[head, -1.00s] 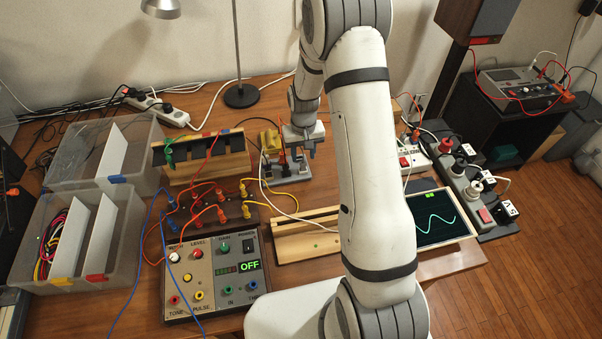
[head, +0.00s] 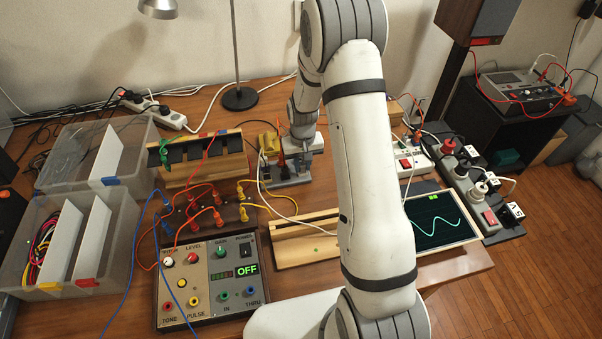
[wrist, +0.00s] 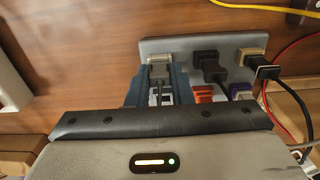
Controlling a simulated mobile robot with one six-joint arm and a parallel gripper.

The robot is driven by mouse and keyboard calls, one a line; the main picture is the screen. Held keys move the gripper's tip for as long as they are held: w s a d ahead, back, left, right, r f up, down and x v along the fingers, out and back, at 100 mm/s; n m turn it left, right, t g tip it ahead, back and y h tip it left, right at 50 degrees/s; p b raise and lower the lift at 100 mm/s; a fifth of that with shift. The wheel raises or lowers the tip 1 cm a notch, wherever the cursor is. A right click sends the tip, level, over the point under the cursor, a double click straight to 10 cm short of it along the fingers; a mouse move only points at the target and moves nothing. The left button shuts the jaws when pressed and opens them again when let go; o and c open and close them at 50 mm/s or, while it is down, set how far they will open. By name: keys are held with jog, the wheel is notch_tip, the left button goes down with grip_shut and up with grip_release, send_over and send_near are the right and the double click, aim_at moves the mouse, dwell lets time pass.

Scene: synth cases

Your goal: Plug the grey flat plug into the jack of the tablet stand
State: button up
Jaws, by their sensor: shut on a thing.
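My gripper (wrist: 158,88) is shut on the grey flat plug (wrist: 160,72) in the wrist view. The plug is at the left end of a grey holder (wrist: 205,46), its dark cable running back between my fingers. I cannot tell whether it is still seated there. In the head view my gripper is over the holder (head: 290,178), mostly hidden by my wrist.
Black plugs (wrist: 207,62) and a brass-coloured plug (wrist: 257,60) sit close right of my fingers. A tablet-like screen (head: 440,222) lies right of my arm. A control box (head: 212,280), patch cables and clear bins (head: 70,240) fill the left. Power strips (head: 465,180) stand right.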

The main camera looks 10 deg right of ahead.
grip_shut()
jog(key=shift+r, duration=0.1)
jog(key=shift+r+p, duration=0.9)
jog(key=shift+r, duration=0.9)
